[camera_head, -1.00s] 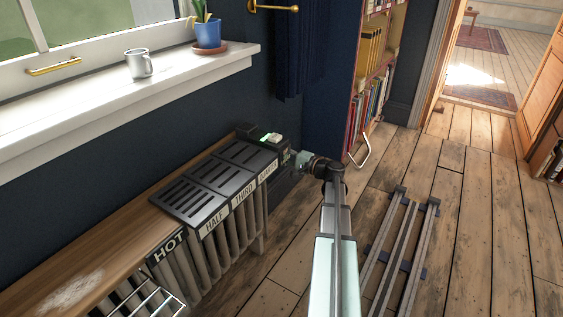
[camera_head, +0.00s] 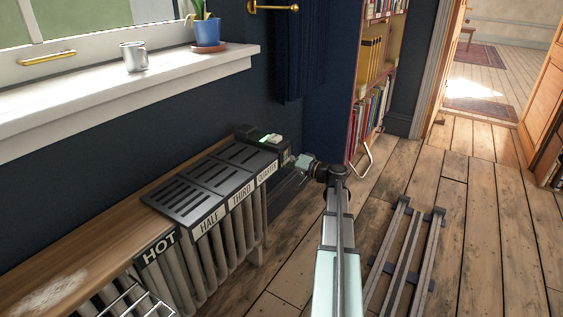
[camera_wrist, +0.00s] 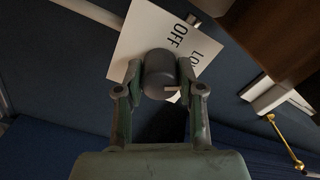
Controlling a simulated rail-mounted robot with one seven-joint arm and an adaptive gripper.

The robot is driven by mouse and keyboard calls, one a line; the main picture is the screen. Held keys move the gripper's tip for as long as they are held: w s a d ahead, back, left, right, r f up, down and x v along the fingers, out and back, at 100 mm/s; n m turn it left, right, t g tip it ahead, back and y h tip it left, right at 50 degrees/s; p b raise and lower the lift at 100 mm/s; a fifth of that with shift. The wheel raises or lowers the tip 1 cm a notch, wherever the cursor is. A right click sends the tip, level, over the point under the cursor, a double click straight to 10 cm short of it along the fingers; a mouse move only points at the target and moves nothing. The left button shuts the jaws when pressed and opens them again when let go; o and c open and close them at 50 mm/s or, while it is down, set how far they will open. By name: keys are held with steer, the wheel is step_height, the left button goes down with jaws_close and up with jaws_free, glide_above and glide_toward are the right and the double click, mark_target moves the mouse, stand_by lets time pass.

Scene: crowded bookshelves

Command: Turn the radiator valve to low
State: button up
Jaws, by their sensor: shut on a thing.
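The radiator valve's round grey knob (camera_wrist: 161,74) is in the middle of the wrist view, in front of a white plate (camera_wrist: 140,42) printed "OFF" and a partly covered "LO". A short pale mark shows on the knob's lower right side. My gripper (camera_wrist: 161,90) is shut on the knob, one finger on each side. In the head view my gripper (camera_head: 303,163) reaches the right end of the radiator (camera_head: 252,222), beside a dark box. The knob's markings cannot be read there.
Black grilles (camera_head: 212,183) labelled "HALF", "THIRD" and "QUARTER" lie on the radiator's shelf. A bookcase (camera_head: 372,90) stands behind my arm. Rails (camera_head: 405,250) lie on the floor at right.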

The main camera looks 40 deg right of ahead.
steer(key=shift+w, duration=0.1)
steer(key=o, duration=1.1)
steer(key=shift+o, duration=0.2)
steer(key=v, duration=1.2)
